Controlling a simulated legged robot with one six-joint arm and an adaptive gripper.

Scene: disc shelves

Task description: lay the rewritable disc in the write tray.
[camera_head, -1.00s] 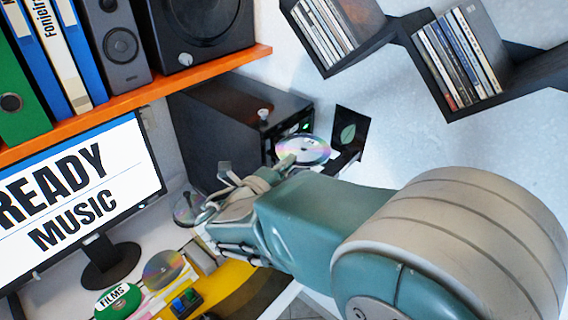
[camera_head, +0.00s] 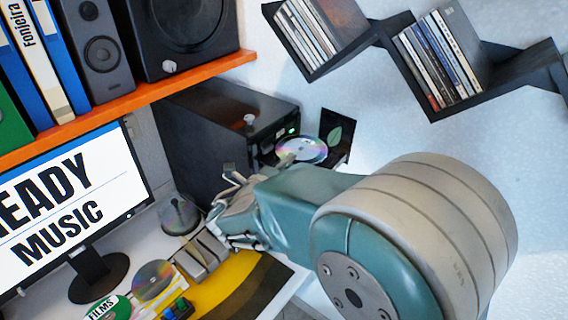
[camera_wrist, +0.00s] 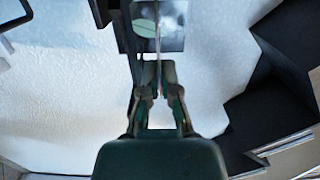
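The shiny rewritable disc (camera_head: 302,149) shows in the head view in front of the black computer tower (camera_head: 205,140). In the wrist view a thin upright line that looks like the disc edge-on (camera_wrist: 158,28) rises from between the fingertips. My gripper (camera_wrist: 155,78) appears shut on its rim.
A black card with a leaf (camera_head: 336,135) is on the wall behind the disc. Other discs lie on the desk by the monitor, one near a green FILMS label (camera_head: 108,308). An orange shelf (camera_head: 120,103) and dark disc shelves (camera_head: 440,60) hang above.

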